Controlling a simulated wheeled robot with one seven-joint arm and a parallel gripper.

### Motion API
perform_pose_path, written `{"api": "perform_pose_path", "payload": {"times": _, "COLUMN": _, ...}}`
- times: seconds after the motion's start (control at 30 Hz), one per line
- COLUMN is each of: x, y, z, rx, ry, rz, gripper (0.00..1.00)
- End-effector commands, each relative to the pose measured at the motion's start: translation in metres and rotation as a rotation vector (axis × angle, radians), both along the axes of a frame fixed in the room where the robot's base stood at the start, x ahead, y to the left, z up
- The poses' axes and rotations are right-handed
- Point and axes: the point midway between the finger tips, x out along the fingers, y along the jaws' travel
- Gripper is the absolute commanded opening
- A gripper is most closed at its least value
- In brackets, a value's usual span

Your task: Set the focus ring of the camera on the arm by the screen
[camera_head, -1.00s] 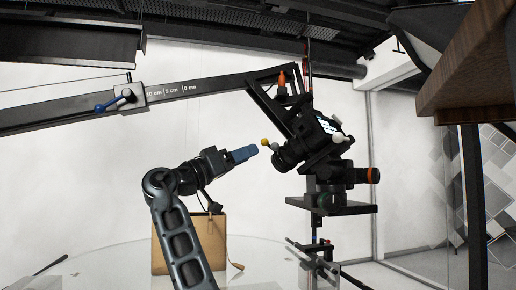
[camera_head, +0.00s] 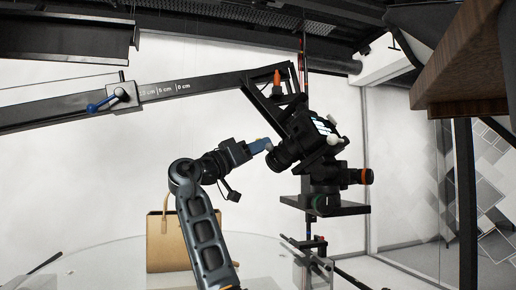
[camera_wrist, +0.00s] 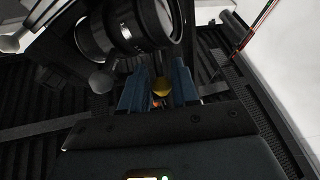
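The black camera (camera_head: 308,135), with a small lit screen (camera_head: 322,126), sits on the arm at the upper right. Its lens (camera_head: 283,153) points left and down; the lens (camera_wrist: 130,25) also fills the top of the wrist view.
A grey ball knob (camera_wrist: 101,83) is just left of my fingers, and a white ball (camera_head: 333,140) is on the camera's right side. A black boom (camera_head: 215,84) crosses above. An orange-ringed part (camera_head: 367,176) and a platform (camera_head: 325,207) lie below. A tan bag (camera_head: 165,245) stands behind.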

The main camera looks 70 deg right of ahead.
Motion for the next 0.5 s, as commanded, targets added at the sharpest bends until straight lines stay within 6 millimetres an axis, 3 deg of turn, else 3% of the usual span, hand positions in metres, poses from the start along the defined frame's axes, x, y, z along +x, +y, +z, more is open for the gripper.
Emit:
{"api": "perform_pose_path", "payload": {"times": 0.3, "x": 0.0003, "y": 0.0002, "z": 0.0000, "rx": 0.000, "ry": 0.000, "rz": 0.000, "gripper": 0.00}}
{"api": "perform_pose_path", "payload": {"times": 0.5, "x": 0.0003, "y": 0.0001, "z": -0.0001, "rx": 0.000, "ry": 0.000, "rz": 0.001, "gripper": 0.00}}
